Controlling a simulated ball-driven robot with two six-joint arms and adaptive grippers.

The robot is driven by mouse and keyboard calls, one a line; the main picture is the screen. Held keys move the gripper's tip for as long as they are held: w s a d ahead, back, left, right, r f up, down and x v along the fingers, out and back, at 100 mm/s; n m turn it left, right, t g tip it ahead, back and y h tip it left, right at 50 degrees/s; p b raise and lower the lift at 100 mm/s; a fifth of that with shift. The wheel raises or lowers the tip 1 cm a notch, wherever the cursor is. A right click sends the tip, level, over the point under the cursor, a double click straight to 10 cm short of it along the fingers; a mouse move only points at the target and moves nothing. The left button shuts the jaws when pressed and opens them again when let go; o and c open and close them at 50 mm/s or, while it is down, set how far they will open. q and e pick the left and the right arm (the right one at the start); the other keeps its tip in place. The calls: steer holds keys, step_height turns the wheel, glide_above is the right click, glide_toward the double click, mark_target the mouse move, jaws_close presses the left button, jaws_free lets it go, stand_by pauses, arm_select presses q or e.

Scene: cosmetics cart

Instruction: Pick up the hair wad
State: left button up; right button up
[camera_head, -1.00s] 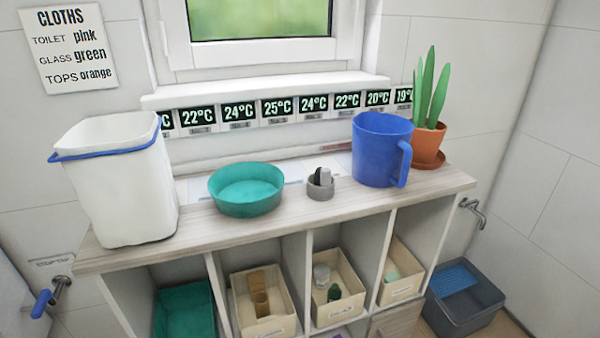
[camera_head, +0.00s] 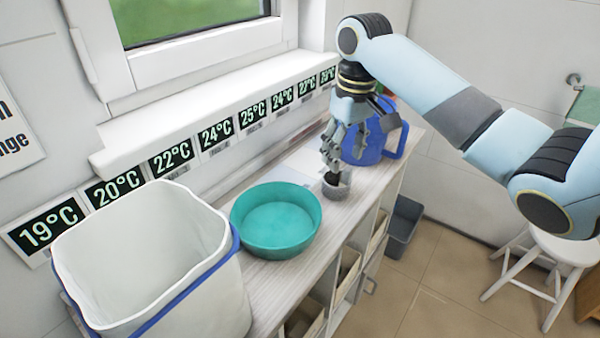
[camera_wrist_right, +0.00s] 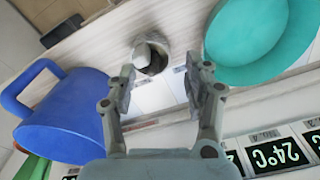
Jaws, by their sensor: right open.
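A small grey cup (camera_head: 337,191) stands on the wooden cart top, with a dark item (camera_head: 331,178) in it. In the right wrist view the cup (camera_wrist_right: 166,48) holds a pale blocky item (camera_wrist_right: 143,49) and a dark one; I cannot tell whether either is the hair wad. My right gripper (camera_head: 333,160) points down just above the cup and partly hides it. In the right wrist view the gripper (camera_wrist_right: 162,78) is open with nothing between its fingers, and the cup lies just beyond the fingertips. My left gripper is not in view.
A teal bowl (camera_head: 276,246) and a white bin (camera_head: 205,305) with a blue band stand left of the cup. A blue jug (camera_head: 393,152) stands just behind the gripper, to its right. Temperature labels (camera_head: 216,135) line the windowsill. A white stool (camera_head: 560,250) stands at the right.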

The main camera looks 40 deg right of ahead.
step_height(320, 180, up, 4)
steer(key=w+d, duration=0.1)
steer(key=w, duration=0.1)
glide_above(334, 178)
steer(key=shift+t, duration=0.4)
steer(key=f, duration=0.4)
steer(key=shift+w+d+f, duration=0.1)
steer(key=shift+d+f, duration=0.2)
steer(key=shift+f, duration=0.1)
steer(key=shift+f+p, duration=0.3)
steer(key=shift+f, duration=0.3)
steer(key=f, duration=0.4)
steer(key=shift+w+d+f, duration=0.1)
steer(key=shift+w+f, duration=0.2)
steer(key=shift+f, duration=0.05)
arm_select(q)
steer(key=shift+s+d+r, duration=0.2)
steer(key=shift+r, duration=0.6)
arm_select(e)
steer(key=shift+c, duration=0.3)
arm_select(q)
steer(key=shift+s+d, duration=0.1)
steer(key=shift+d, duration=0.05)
arm_select(e)
steer(key=c, duration=0.8)
